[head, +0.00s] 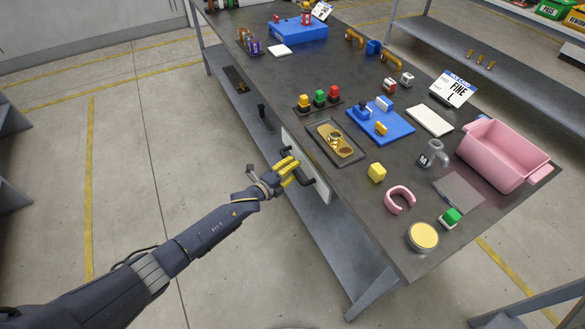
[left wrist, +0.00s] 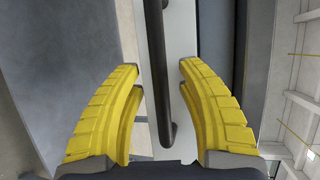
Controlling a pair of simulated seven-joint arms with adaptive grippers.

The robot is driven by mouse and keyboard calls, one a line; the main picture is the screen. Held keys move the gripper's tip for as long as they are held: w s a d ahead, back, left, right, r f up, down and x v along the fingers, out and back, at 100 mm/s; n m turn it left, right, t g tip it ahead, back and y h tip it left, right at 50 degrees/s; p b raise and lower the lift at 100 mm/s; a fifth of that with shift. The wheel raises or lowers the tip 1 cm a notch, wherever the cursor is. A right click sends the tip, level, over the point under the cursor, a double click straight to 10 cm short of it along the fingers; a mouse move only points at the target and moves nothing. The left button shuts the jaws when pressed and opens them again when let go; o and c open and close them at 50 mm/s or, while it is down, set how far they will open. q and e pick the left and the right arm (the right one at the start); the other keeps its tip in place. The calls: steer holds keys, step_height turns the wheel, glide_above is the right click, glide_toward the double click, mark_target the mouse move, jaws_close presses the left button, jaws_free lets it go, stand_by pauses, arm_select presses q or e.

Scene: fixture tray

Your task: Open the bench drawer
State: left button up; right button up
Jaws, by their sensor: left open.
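The bench drawer's pale front panel (head: 322,192) sits at the bench's near left side, and no open drawer interior shows. Its dark bar handle (left wrist: 158,75) runs lengthwise between my fingers in the left wrist view, with the pale panel (left wrist: 182,20) behind it. My left gripper (head: 292,168) has yellow fingers and is at the handle in the head view, partly hiding it. The left gripper (left wrist: 159,68) is open, with a visible gap on both sides of the bar. How deep the bar lies between the fingers is hard to tell. My right gripper is not in view.
A lower shelf (head: 340,245) runs beneath. The floor left of the bench is clear.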

arm_select(q)
steer(key=shift+w+d, duration=0.15)
steer(key=shift+d, duration=0.05)
jaws_close()
stand_by(0.3)
